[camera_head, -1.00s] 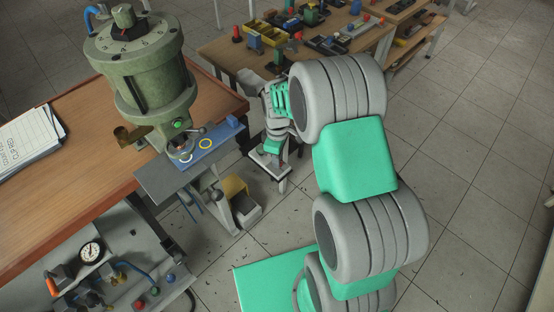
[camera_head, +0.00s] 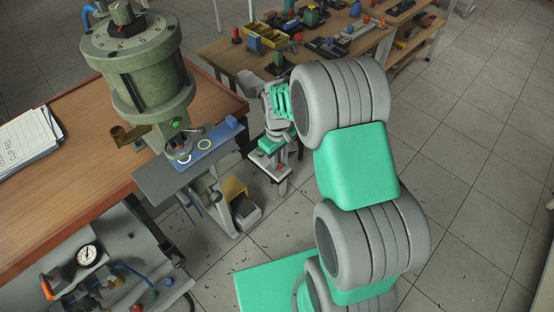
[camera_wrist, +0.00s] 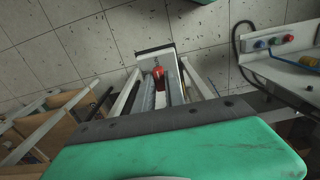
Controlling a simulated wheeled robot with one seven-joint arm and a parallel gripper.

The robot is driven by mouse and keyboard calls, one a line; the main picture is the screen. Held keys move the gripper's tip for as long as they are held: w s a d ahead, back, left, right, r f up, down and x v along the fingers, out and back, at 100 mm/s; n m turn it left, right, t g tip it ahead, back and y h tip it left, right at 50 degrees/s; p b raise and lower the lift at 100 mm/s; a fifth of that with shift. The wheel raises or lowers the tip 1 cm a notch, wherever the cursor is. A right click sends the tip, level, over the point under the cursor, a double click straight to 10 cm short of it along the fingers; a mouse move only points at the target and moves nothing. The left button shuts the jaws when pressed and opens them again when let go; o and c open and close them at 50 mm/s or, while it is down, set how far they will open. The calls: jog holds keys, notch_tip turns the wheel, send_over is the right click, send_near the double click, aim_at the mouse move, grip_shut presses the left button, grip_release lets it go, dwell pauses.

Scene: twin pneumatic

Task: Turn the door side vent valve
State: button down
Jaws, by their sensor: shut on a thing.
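A red valve handle (camera_wrist: 157,74) shows in the wrist view at the far end of my fingers, in front of a small pale block on a stand. My gripper (camera_wrist: 161,92) is shut on this red handle, with the two grey fingers close along its sides. The fingers hide part of the handle. In the head view my gripper (camera_head: 279,166) points down at the small stand beside the machine bench. The handle is too small and covered there to tell its angle.
A green press-like machine (camera_head: 145,75) stands on the wooden bench (camera_head: 75,200) at left. A gauge (camera_head: 88,254) and coloured knobs sit below it. A yellow bin (camera_head: 235,188) is left of my gripper. A table (camera_head: 225,52) with several parts stands behind. Floor at right is clear.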

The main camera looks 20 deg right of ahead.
jog(key=c, duration=1.4)
grip_release()
jog(key=shift+r, duration=0.1)
notch_tip(320, 180, up, 8)
jog(key=shift+f+b, duration=0.15)
jog(key=shift+b, duration=0.2)
